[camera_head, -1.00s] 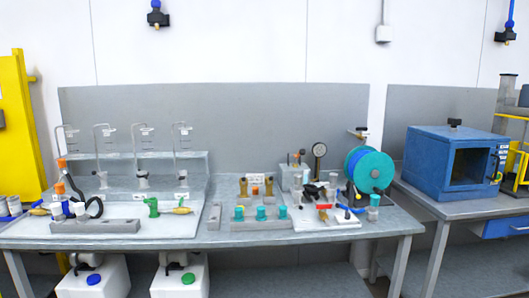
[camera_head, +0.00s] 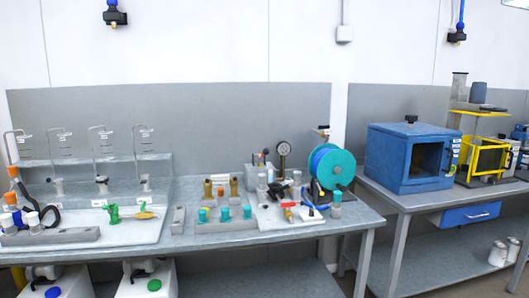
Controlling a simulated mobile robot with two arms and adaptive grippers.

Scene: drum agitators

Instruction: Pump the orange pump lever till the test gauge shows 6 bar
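A round dial gauge (camera_head: 283,148) on a dark stem stands upright at the back of the white board on the middle bench. Its face is too small to read. A small orange-tipped part (camera_head: 265,152) sticks up just left of the gauge. A red handle (camera_head: 289,204) lies lower on the same board. I cannot tell which of these, if either, is the orange pump lever. Neither of my grippers shows in the head view.
A teal and blue reel (camera_head: 340,168) stands right of the gauge. A grey block with teal-capped parts (camera_head: 222,226) sits left of the board. A blue cabinet (camera_head: 408,158) stands on the right-hand bench. Bare bench top (camera_head: 345,225) shows at the front right.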

